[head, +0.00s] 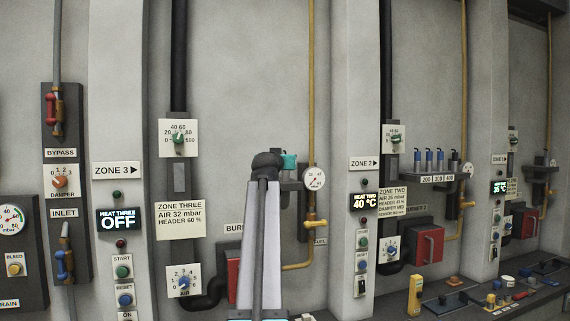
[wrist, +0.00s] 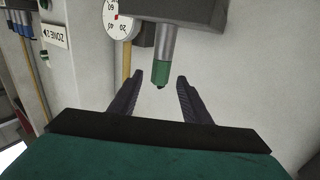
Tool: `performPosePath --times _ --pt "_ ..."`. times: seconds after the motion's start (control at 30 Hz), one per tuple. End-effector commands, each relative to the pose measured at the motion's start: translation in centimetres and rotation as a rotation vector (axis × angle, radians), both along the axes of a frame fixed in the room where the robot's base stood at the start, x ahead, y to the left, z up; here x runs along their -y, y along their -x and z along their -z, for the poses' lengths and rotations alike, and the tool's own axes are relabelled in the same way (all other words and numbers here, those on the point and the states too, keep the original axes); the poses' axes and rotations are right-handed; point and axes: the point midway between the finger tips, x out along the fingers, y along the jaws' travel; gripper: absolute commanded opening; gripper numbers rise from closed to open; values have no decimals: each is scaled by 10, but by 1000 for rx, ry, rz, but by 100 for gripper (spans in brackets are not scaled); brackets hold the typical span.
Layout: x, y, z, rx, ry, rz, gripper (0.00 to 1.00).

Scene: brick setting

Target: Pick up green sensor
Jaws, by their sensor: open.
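The green sensor (wrist: 160,72) shows in the wrist view, a grey cylinder with a green end and a small dark tip. It is set in a dark grey bracket (wrist: 190,14); the wrist picture is upside down, so the green end points up from it. My gripper (wrist: 160,82) is open and empty. Its two dark fingers point at the bracket, and the green end appears between the fingertips, with a gap on each side. I cannot tell the exact depth. In the head view my arm hides the sensor; the bracket (head: 291,185) shows partly beside my teal gripper (head: 289,160).
A round white gauge (head: 315,178) and a yellow pipe (head: 311,110) are right beside the bracket. A red burner box (head: 233,279) is below, behind my arm. Zone two has a rack with several blue sensors (head: 429,160). A cluttered dark bench (head: 460,299) stands at lower right.

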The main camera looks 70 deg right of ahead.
Motion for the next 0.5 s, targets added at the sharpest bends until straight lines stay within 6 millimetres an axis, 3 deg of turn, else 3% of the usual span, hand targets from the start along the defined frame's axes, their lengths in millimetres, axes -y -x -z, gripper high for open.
performPosePath --times 0.27,0.5 --pt "2 -1 -1 0 0 -1 44" --pt "20 -4 -3 0 -1 0 44"
